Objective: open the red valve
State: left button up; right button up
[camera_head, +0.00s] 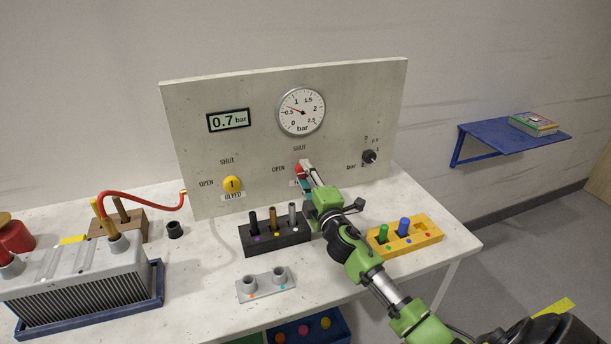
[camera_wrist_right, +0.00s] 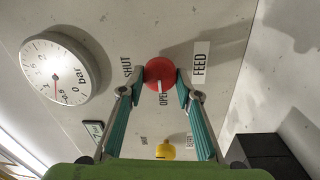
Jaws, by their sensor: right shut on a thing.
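The red valve (camera_head: 299,170) is a round knob on the upright panel (camera_head: 200,120), labelled SHUT, OPEN and FEED. In the right wrist view the red valve (camera_wrist_right: 159,72) sits between my right fingertips. Its white mark points toward the word OPEN. My right gripper (camera_head: 304,174) is shut on the valve, with one finger on each side; the right gripper (camera_wrist_right: 160,78) shows this closely in the wrist view. In the head view the gripper hides part of the knob and the FEED label. My left gripper is not in view.
A dial gauge (camera_head: 301,111), a 0.7 bar display (camera_head: 228,120), a yellow bleed knob (camera_head: 232,184) and a black knob (camera_head: 369,157) are on the panel. A black peg block (camera_head: 262,240) and yellow tray (camera_head: 436,236) flank my right arm.

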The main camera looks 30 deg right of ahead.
jog(key=o, duration=1.1)
jog(key=r+v, duration=0.1)
jog(key=v, duration=1.1)
jog(key=shift+f, duration=0.45)
